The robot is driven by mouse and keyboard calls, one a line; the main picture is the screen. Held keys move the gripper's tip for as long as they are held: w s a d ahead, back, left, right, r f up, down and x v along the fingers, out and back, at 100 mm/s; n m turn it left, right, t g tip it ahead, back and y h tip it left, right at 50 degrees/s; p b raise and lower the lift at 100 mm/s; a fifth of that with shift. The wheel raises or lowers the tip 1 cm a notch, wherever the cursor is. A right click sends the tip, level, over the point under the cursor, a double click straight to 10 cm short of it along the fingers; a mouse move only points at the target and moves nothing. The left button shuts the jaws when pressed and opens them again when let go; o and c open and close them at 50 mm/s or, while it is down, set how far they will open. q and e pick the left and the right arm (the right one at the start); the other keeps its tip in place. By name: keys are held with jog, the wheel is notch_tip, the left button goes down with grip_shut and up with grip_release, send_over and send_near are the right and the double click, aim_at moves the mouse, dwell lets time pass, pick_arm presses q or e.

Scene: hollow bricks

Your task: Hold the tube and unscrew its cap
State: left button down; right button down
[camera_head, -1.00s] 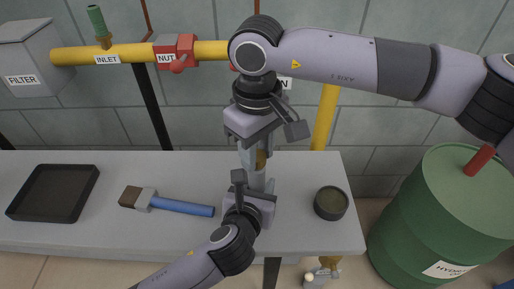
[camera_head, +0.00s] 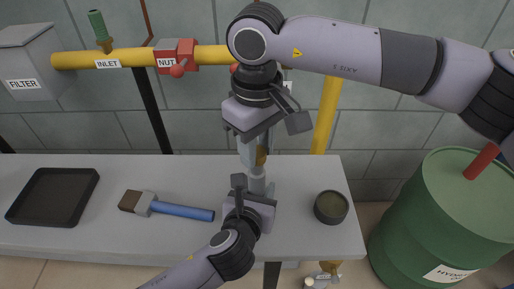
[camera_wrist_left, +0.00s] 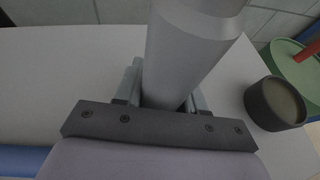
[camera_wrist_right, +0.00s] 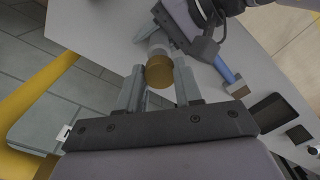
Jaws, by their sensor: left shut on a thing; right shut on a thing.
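A pale grey tube (camera_head: 257,181) stands upright above the right part of the bench; it fills the middle of the left wrist view (camera_wrist_left: 190,50). My left gripper (camera_head: 255,189) is shut around the tube's lower part from below. My right gripper (camera_head: 257,154) points down from above and is shut on the cap, with one finger on each side of it (camera_wrist_right: 160,80). The cap's threads are hidden, so I cannot tell how far it is turned.
On the bench (camera_head: 120,165) lie a black tray (camera_head: 53,196), a blue-handled brush (camera_head: 178,209) and a round dark tin (camera_head: 331,204). A yellow pipe (camera_head: 130,56) with a red nut (camera_head: 176,52) runs behind. A green barrel (camera_head: 430,215) stands at right.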

pick_arm(q)
jog(key=shift+s+a+f, duration=0.1)
jog(key=shift+s+f, duration=0.05)
jog(key=shift+f, duration=0.35)
pick_arm(e)
jog(key=shift+r, duration=2.05)
pick_arm(q)
jog(key=c, duration=0.6)
grip_release()
jog(key=shift+r, duration=0.15)
